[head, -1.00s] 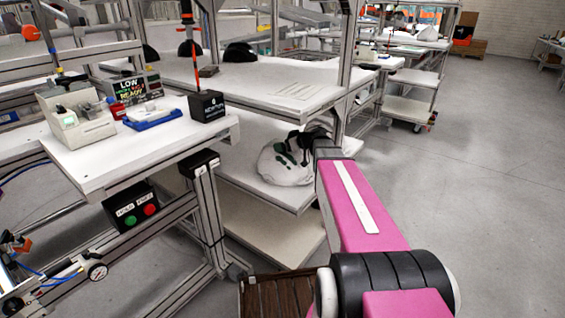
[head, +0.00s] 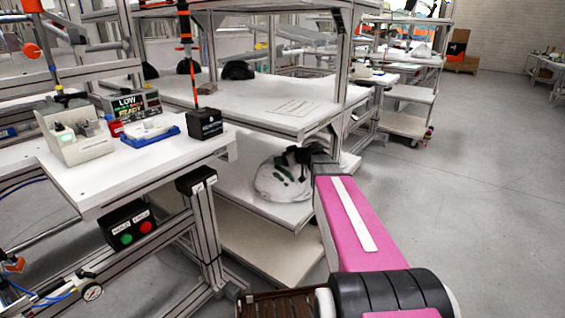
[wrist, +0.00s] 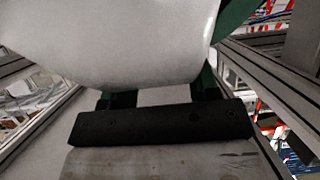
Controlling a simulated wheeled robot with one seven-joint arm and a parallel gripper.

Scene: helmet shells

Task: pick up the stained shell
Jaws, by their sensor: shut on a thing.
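In the wrist view the shell's smooth pale surface (wrist: 120,42) fills the top middle, close over the black gripper body. The green fingers of my gripper (wrist: 163,95) run up behind the shell, so their tips are hidden. I cannot tell whether the shell touches the shelf.
The white worktop (head: 265,98) hangs above the shell, with a metal upright (head: 338,85) near my arm. The nearer bench (head: 105,185) stands to the left with a black box (head: 200,126) on it. The grey floor (head: 455,200) to the right is clear.

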